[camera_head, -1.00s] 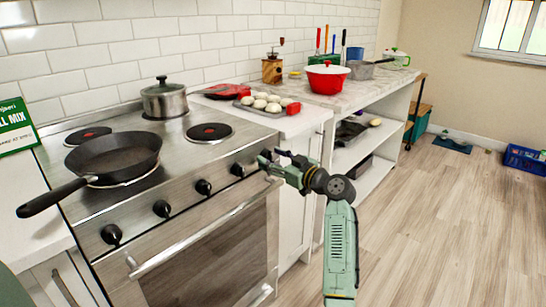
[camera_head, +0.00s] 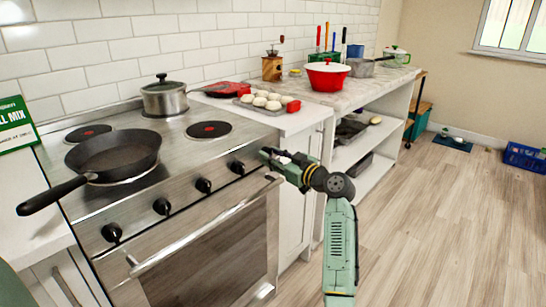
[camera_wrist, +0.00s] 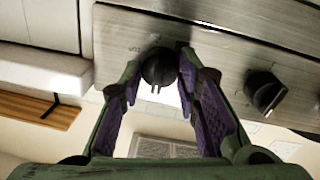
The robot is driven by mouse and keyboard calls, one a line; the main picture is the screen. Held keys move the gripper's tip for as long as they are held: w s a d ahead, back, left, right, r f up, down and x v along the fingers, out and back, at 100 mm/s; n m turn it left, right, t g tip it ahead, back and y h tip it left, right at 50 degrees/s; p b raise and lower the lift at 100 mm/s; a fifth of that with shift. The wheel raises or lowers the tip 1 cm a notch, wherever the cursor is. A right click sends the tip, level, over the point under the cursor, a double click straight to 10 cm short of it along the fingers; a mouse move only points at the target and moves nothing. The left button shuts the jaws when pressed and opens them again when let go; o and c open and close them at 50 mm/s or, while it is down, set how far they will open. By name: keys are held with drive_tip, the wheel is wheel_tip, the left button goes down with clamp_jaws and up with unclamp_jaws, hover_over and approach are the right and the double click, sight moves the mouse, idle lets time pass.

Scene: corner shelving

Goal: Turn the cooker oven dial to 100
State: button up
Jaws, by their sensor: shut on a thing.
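The cooker (camera_head: 205,250) has a row of black dials on its front panel. In the wrist view, a round black dial (camera_wrist: 159,68) at the panel's end sits between the fingertips of my gripper (camera_wrist: 158,62). The fingers are shut on its sides. Small markings are printed on the panel beside it, but I cannot read the setting. In the head view, my gripper (camera_head: 267,155) is at the panel's right end and hides this dial. The neighbouring dial (camera_head: 237,167) is free, and it also shows in the wrist view (camera_wrist: 265,92).
The oven handle (camera_head: 205,232) runs below the dials, under my gripper. A frying pan (camera_head: 115,155) and a lidded pot (camera_head: 164,99) stand on the hob. A tray of buns (camera_head: 266,101) is on the counter to the right.

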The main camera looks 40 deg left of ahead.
drive_tip(key=shift+m, duration=0.3)
drive_tip(key=m+p, duration=0.1)
drive_tip(key=m, duration=0.3)
drive_tip(key=shift+r+m, duration=0.1)
drive_tip(key=shift+m, duration=0.2)
drive_tip(key=m+p, duration=0.2)
drive_tip(key=m, duration=0.3)
drive_tip(key=shift+h+p, duration=0.3)
drive_tip(key=m+g+p, duration=0.1)
drive_tip(key=m+p, duration=0.2)
drive_tip(key=m, duration=0.2)
drive_tip(key=shift+w+r, duration=0.1)
drive_tip(key=shift+r, duration=0.05)
drive_tip(key=m+p, duration=0.4)
drive_tip(key=m, duration=0.1)
drive_tip(key=shift+w+m+g, duration=0.1)
drive_tip(key=shift+m+g, duration=0.2)
drive_tip(key=shift+f, duration=0.2)
drive_tip(key=o, duration=1.2)
drive_tip(key=shift+c, duration=0.2)
